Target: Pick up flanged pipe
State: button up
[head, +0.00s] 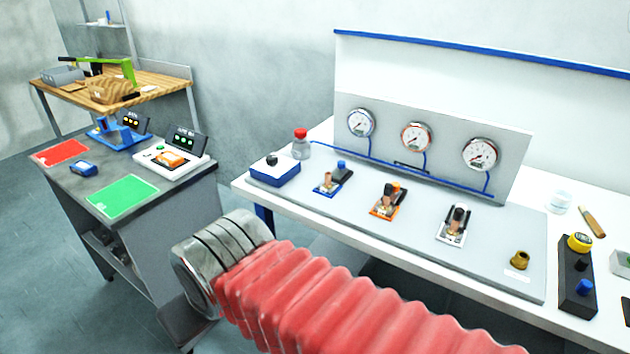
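I cannot make out a clear flanged pipe in the head view. My arm, with a red ribbed sleeve and a banded metal section, crosses the lower middle of the view. It hides the bench's front and part of the floor. My gripper's fingers do not show.
The white bench (395,260) carries three gauges, several small valve fittings and a dark control box (577,278). At left, a grey table (75,185) holds a green mat (122,196), a red mat (60,152) and devices. A wooden bench (150,82) stands behind.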

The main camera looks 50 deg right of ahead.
aim_at(328, 187)
jog(key=z, duration=0.4)
jog(key=i, duration=0.85)
jog(key=z, duration=0.6)
